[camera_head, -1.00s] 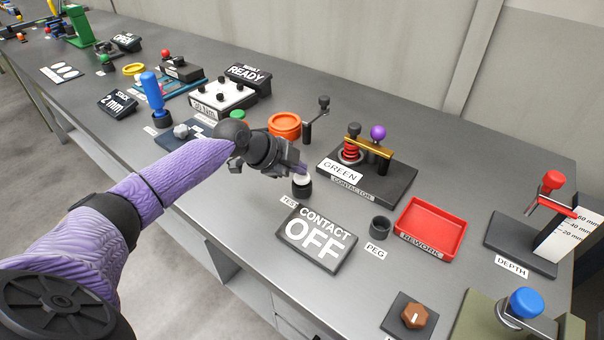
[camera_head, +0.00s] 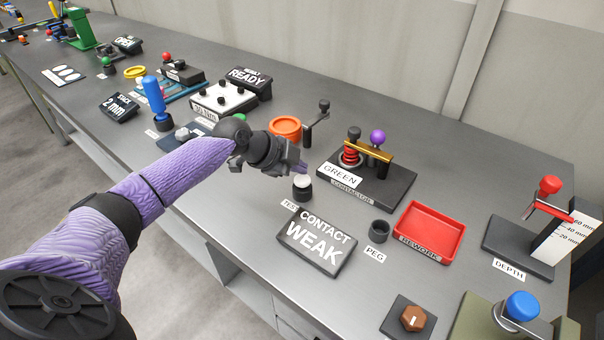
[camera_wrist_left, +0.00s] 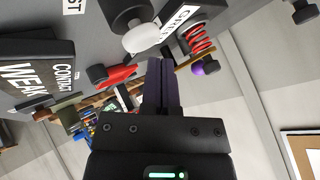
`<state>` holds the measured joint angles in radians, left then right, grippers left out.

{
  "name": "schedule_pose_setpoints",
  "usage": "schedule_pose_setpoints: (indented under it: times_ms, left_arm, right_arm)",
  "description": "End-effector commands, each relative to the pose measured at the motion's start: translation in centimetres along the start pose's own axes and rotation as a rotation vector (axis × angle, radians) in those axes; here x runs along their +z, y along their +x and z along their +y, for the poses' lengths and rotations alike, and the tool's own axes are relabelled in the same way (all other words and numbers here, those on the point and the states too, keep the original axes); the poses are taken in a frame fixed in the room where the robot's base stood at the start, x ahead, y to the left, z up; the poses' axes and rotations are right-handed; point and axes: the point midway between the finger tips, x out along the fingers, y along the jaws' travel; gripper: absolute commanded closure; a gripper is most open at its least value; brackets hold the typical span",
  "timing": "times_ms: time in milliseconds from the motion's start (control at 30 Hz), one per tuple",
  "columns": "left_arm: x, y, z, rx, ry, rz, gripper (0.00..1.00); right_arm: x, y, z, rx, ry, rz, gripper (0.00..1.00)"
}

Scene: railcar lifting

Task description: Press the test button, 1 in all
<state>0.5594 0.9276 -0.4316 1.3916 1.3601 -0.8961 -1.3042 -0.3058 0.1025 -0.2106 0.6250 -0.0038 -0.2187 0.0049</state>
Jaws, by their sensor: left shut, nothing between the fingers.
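The test button is a white cap (camera_head: 302,181) on a short black round base, beside a partly hidden label (camera_head: 289,206). My left gripper (camera_head: 303,168) is shut and empty, its fingertips just above and behind the cap. In the left wrist view the white cap (camera_wrist_left: 141,38) shows beyond the shut fingers (camera_wrist_left: 161,68), with a small gap to their tips. The black display (camera_head: 316,242) in front of the button reads "CONTACT WEAK". It also shows in the left wrist view (camera_wrist_left: 40,72). My right gripper is not in view.
The contactor (camera_head: 372,182) with a red spring, brass bar and purple knob stands right behind the button. A black peg holder (camera_head: 380,231) and a red rework tray (camera_head: 404,238) are to the right. An orange ring-shaped dish (camera_head: 286,127) and a crank (camera_head: 316,122) are behind the gripper.

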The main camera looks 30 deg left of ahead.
Motion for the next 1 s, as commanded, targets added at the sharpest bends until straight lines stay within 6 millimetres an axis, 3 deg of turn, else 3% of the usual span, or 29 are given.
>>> schedule_pose_setpoints:
  times_ms: [367,833,1000]
  left_arm:
    - [-0.2,-0.3,-0.2,0.0,0.0,0.001,1.0]
    - [-2.6,-3.6,-2.6,-0.002,0.001,0.002,1.0]
    - [-2.7,-3.7,-2.7,-0.001,0.0,0.001,1.0]
  right_arm:
    - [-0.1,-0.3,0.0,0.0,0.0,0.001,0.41]
    - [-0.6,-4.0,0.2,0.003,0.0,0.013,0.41]
    - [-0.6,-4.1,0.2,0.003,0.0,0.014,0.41]
